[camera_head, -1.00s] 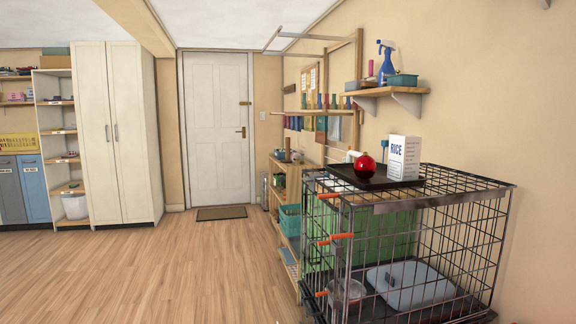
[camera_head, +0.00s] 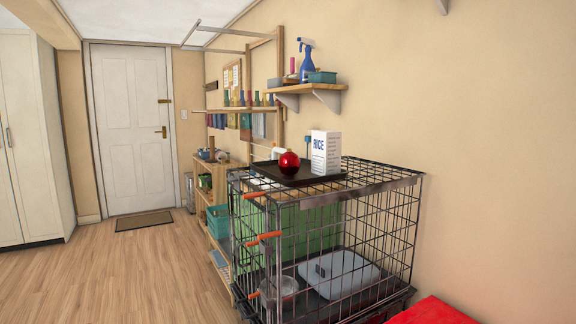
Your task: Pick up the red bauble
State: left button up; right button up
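The red bauble (camera_head: 289,163) is a shiny ball on a dark tray (camera_head: 264,170). The tray lies on top of a black wire cage (camera_head: 376,188). The bauble is left of a white rice box (camera_head: 326,152) that stands upright on the same tray. Neither of my grippers is in view.
The cage stands against the right wall with a grey-blue lidded item (camera_head: 338,272) inside. A red surface (camera_head: 432,312) shows at the bottom right. A wall shelf (camera_head: 306,88) with a blue spray bottle (camera_head: 306,62) is above. The wooden floor (camera_head: 130,275) at left is clear.

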aim_at(289, 163)
jog(key=j+z, duration=0.15)
jog(key=z, duration=1)
jog(key=j+z, duration=0.8)
jog(key=k+j, duration=0.1)
jog(key=j, duration=0.25)
jog(key=k+j+z, duration=0.15)
jog(key=j, duration=0.25)
jog(key=k+j, duration=0.1)
jog(key=j, duration=0.25)
jog(key=k+j+z, duration=0.1)
jog(key=j, duration=0.25)
